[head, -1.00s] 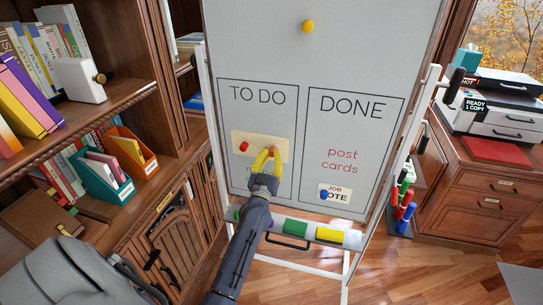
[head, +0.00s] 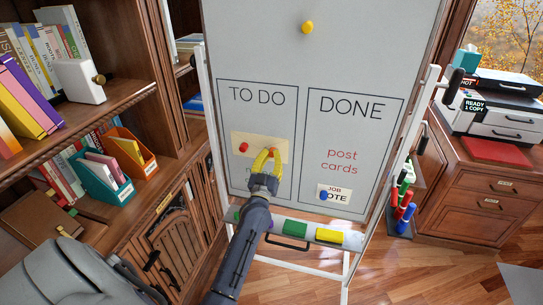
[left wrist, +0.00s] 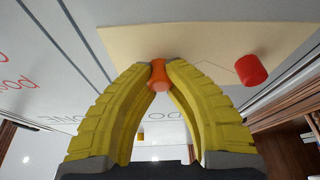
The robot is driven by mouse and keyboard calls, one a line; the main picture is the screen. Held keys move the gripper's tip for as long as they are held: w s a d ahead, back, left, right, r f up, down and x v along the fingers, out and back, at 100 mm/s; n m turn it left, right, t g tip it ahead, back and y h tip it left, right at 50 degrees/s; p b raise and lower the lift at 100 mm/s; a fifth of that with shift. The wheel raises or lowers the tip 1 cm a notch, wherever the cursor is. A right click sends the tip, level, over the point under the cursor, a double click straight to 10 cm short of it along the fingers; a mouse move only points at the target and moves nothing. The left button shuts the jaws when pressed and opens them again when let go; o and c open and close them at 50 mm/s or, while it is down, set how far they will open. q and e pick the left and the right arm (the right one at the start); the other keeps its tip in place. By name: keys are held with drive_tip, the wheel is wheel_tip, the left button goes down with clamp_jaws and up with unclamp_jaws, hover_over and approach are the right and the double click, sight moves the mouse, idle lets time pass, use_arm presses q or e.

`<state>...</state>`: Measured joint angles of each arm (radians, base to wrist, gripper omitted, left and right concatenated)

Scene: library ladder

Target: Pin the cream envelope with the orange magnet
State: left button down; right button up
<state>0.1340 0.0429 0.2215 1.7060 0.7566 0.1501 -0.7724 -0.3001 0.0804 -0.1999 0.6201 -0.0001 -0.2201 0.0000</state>
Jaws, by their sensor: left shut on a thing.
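The cream envelope (head: 244,144) lies flat against the whiteboard in the TO DO box, with a red magnet (head: 244,147) on its left part. My left gripper (head: 268,153) is at the envelope's right part. In the left wrist view its yellow fingers are shut on the orange magnet (left wrist: 159,76), whose far end is at the envelope (left wrist: 125,42). I cannot tell whether the magnet touches the paper. The red magnet also shows in the left wrist view (left wrist: 251,70), apart from the fingers. My right gripper is not in view.
The whiteboard (head: 320,60) also bears a yellow magnet (head: 307,27) near its top and a job note (head: 338,197) under a blue magnet (head: 323,196) in the DONE box. The tray (head: 270,229) below holds erasers. Bookshelves stand left, a printer cabinet right.

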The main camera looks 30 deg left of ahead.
use_arm(q)
drive_tip(key=c, duration=1.4)
unclamp_jaws()
drive_tip(key=shift+o, duration=0.2)
drive_tip(key=shift+s, duration=0.1)
